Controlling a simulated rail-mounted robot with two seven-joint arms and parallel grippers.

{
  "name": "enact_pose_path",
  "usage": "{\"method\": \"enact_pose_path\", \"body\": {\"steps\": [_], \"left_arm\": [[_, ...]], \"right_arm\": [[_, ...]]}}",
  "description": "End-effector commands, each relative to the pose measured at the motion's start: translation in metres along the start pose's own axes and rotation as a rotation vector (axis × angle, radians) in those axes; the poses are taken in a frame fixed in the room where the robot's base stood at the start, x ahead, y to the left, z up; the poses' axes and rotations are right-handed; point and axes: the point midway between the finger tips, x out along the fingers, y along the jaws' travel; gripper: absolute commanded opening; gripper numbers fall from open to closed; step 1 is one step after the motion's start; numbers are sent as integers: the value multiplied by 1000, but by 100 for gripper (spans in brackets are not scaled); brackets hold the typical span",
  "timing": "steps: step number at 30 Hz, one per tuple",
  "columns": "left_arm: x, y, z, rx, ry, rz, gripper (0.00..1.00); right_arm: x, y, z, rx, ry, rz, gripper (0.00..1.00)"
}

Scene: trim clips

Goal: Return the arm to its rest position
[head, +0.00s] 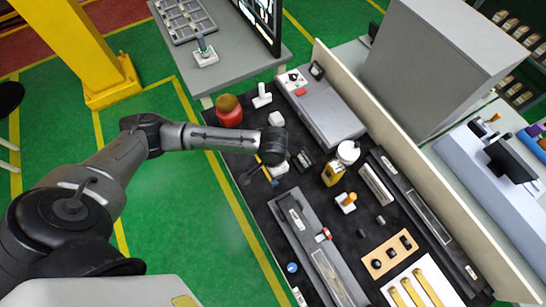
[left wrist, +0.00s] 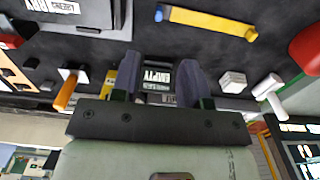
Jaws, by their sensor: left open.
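My left arm (head: 190,137) reaches in from the left in the head view, with its wrist over the left edge of the dark work mat. Its fingers are hidden below the wrist there. In the left wrist view my left gripper (left wrist: 160,64) is open, its two dark fingers apart. A dark box labelled EMPTY (left wrist: 157,76) shows between the fingers, beyond them; I see nothing held. My right gripper is in neither view.
The mat holds a red jar (head: 229,113), a yellow bottle (head: 333,173), a grey case (head: 322,110) and long rails (head: 310,245). A yellow strip (left wrist: 210,22) lies near the gripper. A yellow post (head: 75,45) stands behind. Green floor (head: 185,220) left of the mat is clear.

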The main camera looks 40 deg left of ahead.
Motion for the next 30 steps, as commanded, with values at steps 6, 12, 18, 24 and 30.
{"method": "enact_pose_path", "body": {"steps": [6, 12, 18, 24, 30], "left_arm": [[-1, 0, 0, 0, 0, 0, 41], [-1, 0, 0, 2, 0, 0, 41], [0, -2, -1, 136, 4, -11, 41], [-42, -16, -33, 434, 198, -225, 41], [-117, -7, -72, 516, 449, -363, 41]], "right_arm": [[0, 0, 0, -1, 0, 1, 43], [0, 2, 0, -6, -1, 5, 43], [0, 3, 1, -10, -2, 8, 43], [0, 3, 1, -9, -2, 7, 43], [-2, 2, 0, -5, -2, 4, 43]]}}
